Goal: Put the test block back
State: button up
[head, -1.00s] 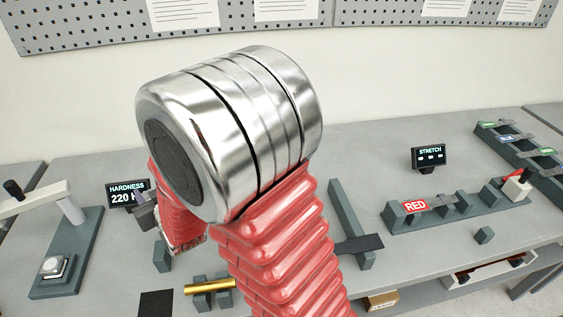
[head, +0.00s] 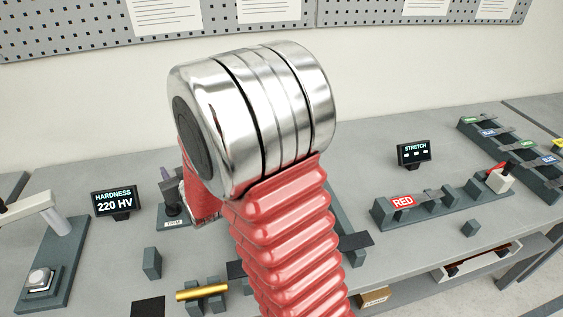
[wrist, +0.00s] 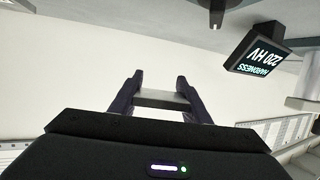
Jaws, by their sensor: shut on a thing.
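In the wrist view my gripper (wrist: 158,98) is shut on a pale grey block (wrist: 162,101), taken to be the test block, which spans the gap between the two dark fingers. Pale, plain surface shows behind it. In the head view my arm hides most of the gripper and the block cannot be made out. The hardness display (head: 117,202) reads 220 HV. It also shows upside down in the wrist view (wrist: 262,50). The hardness stand (head: 48,265) is at the far left, with a silver pad on its base.
A brass rod (head: 203,293) lies on dark supports at the front. A small dark upright block (head: 151,263) stands left of it, near a black square (head: 148,307). The stretch rig (head: 440,200) with a red label and the stretch display (head: 414,153) are at the right.

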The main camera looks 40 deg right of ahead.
jog(key=s+d+r+m+h, duration=0.1)
jog(key=s+d, duration=0.2)
jog(key=d, duration=0.6)
jog(key=s+d+r+m+g+h, duration=0.1)
jog(key=s+d+h, duration=0.1)
jog(key=d, duration=0.8)
jog(key=s+d+m+h, duration=0.1)
jog(key=s+d, duration=0.3)
jog(key=d, duration=0.6)
jog(key=shift+r+m+g+h, duration=0.3)
jog(key=shift+r+m+g, duration=0.1)
jog(key=shift+m, duration=0.1)
jog(key=shift+s, duration=0.1)
jog(key=shift+f, duration=0.1)
jog(key=shift+f, duration=2.9)
jog(key=shift+f, duration=1.5)
jog(key=shift+d+f, duration=0.1)
jog(key=shift+f, duration=0.5)
jog(key=shift+f, duration=0.6)
